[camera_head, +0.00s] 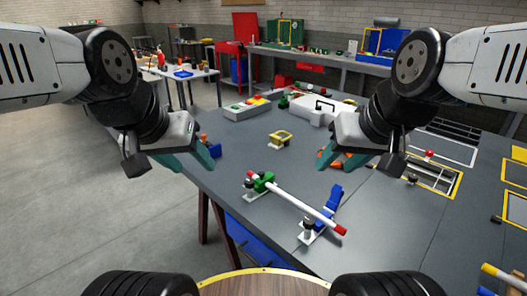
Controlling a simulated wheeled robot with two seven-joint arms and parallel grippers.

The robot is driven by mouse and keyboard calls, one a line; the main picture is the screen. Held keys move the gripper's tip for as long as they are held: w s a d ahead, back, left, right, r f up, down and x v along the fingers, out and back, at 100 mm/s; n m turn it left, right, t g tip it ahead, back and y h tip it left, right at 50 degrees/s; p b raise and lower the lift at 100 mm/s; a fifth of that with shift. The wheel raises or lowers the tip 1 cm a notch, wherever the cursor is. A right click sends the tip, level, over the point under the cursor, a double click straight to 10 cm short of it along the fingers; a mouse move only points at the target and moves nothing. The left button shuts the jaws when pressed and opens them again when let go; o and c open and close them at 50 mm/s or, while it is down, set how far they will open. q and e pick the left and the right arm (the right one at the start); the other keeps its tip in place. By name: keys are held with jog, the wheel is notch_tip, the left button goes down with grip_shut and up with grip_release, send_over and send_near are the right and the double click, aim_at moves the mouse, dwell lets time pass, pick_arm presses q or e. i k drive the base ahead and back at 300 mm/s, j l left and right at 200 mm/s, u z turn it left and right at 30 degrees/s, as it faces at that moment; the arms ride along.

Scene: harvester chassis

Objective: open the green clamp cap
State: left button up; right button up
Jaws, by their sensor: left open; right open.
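A green clamp (262,182) stands on a small light plate near the front left of the grey table (210,179). A white rod with red ends (295,206) runs from the green clamp to a blue clamp (329,208) nearer the front. The green cap looks closed over the rod, but it is too small to be sure. My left gripper (205,160) is open and empty at the table's left edge, left of the green clamp and apart from it. My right gripper (338,160) is open above the table, right of the green clamp, with an orange part behind its fingers.
A yellow part (281,138) stands between my grippers, farther back. A box with coloured buttons (246,107) and a white case (318,109) are at the back. Yellow-framed recesses (434,176) lie on the right. Bare table surrounds the rod.

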aim_at(264, 178)
jog(key=i+j+z, duration=0.4)
jog(key=j, duration=0.2)
jog(key=j+z, duration=0.15)
jog(key=j, duration=0.15)
jog(key=i+j+z, duration=0.2)
jog(key=j, duration=0.15)
jog(key=k, duration=0.1)
